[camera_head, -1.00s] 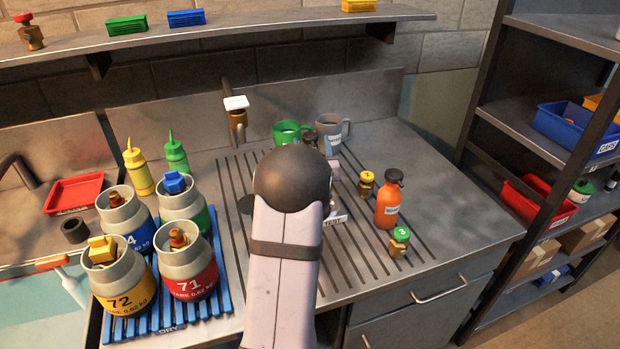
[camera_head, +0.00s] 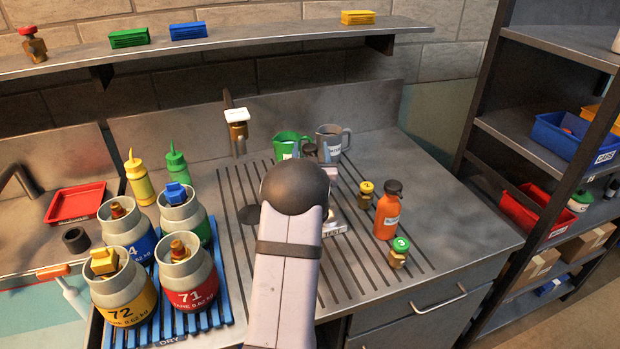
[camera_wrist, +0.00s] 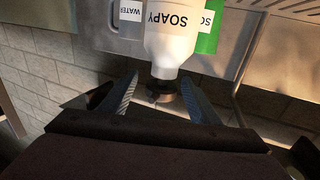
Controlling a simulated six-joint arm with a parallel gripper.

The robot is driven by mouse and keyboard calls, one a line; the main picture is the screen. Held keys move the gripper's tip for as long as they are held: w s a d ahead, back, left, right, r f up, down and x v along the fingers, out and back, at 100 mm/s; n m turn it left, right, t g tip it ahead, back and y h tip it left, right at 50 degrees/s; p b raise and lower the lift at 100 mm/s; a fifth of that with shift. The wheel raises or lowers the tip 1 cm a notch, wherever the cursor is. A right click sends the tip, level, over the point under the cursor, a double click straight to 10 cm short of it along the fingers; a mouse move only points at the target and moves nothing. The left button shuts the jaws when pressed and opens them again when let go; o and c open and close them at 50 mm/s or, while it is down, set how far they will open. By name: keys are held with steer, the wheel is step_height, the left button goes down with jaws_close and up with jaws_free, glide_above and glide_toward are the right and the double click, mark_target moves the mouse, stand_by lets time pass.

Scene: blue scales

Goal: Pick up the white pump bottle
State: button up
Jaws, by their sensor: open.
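The white pump bottle (camera_wrist: 178,42), labelled SOAPY, appears upside down in the wrist view, with its dark pump top (camera_wrist: 166,90) pointing toward me. My gripper (camera_wrist: 160,95) is open, with one finger on each side of the pump top. I cannot tell whether either finger touches it. In the head view my arm hides most of the bottle and the gripper. A dark top (camera_head: 310,150) shows just beyond my arm's round joint.
A grey mug (camera_head: 334,139) and a green mug (camera_head: 287,142) stand close behind the bottle. An orange bottle (camera_head: 388,212) and small brass-coloured items stand to the right. Several labelled canisters crowd the blue rack at left. A shelf (camera_head: 230,45) runs above the back.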

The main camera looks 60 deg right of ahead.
steer(key=shift+p+x, duration=0.65)
steer(key=shift+x, duration=1.25)
steer(key=shift+w+f, duration=0.1)
